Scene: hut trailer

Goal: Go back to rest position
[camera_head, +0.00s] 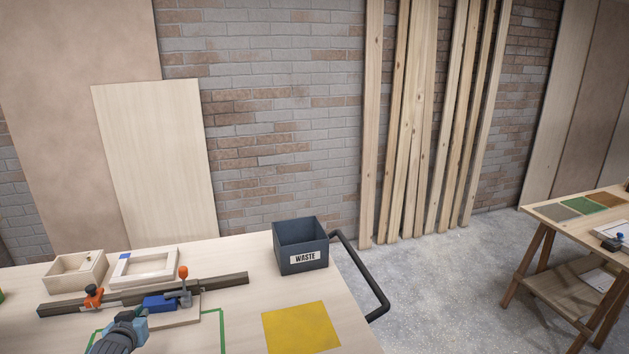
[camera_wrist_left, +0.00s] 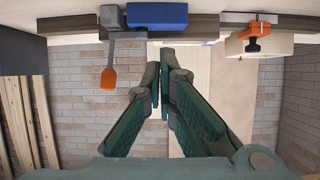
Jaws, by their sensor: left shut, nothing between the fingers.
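My left gripper (camera_head: 138,322) is at the bottom left of the head view, at the near side of the workbench (camera_head: 240,290). Its fingers also show in the left wrist view (camera_wrist_left: 163,85), shut with nothing between them. Beyond the fingers is a dark rail (camera_head: 215,286) with an orange-handled clamp (camera_head: 184,280) and a blue block (camera_head: 160,303). The blue block also shows at the top of the left wrist view (camera_wrist_left: 157,14), apart from the fingers. My right gripper is not in view.
A dark waste bin (camera_head: 301,246) stands at the bench's back right. A yellow square (camera_head: 301,328) lies in front of it. A black handle (camera_head: 366,275) juts from the bench's right end. Another table (camera_head: 560,212) stands at far right.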

